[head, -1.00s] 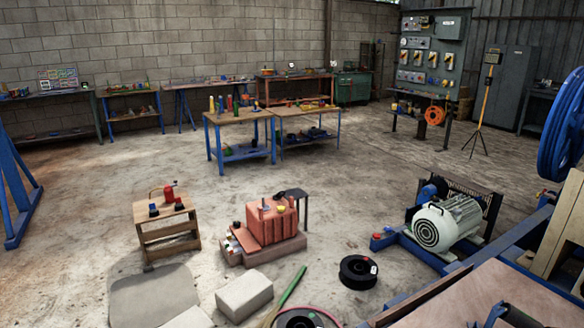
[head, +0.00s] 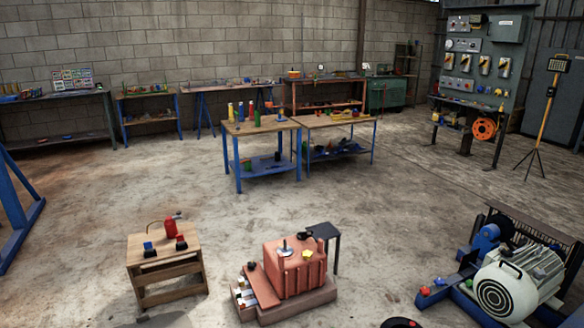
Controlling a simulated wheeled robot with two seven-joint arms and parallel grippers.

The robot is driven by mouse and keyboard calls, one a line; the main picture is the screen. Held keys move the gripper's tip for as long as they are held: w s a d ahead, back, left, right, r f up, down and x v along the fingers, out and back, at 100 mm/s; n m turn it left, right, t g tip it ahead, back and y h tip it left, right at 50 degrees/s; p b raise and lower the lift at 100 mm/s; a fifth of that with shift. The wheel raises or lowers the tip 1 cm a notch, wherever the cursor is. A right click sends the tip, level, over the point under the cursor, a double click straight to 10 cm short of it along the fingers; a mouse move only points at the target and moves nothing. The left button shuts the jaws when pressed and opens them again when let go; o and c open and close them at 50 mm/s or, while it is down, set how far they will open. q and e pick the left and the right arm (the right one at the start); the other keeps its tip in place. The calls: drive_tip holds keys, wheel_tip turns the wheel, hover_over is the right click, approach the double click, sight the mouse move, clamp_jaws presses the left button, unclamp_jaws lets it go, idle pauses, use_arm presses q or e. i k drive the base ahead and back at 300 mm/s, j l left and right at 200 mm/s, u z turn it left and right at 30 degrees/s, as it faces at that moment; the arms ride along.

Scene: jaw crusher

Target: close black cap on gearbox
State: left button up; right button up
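A reddish-orange ribbed box that looks like the gearbox (head: 308,278) stands on a low base on the floor, at the lower middle of the head view. On its top are a metal fitting with an upright stem (head: 285,248) and a small yellow piece (head: 307,254). A small black round piece that may be the black cap (head: 304,236) shows at the box's back edge; I cannot tell whether it touches the box or the small dark table behind. Neither of my grippers is in view.
A small wooden stand (head: 165,262) with a red can is to the left of the box. A small dark table (head: 324,231) stands close behind it. A motor on a blue frame (head: 515,287) is at right. Workbenches (head: 262,124) stand farther back. Open floor lies between.

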sight(308, 235)
drive_tip(key=i+j+z, duration=0.1)
drive_tip(key=i, duration=0.35)
drive_tip(key=i+j+z, duration=0.1)
drive_tip(key=i, duration=0.3)
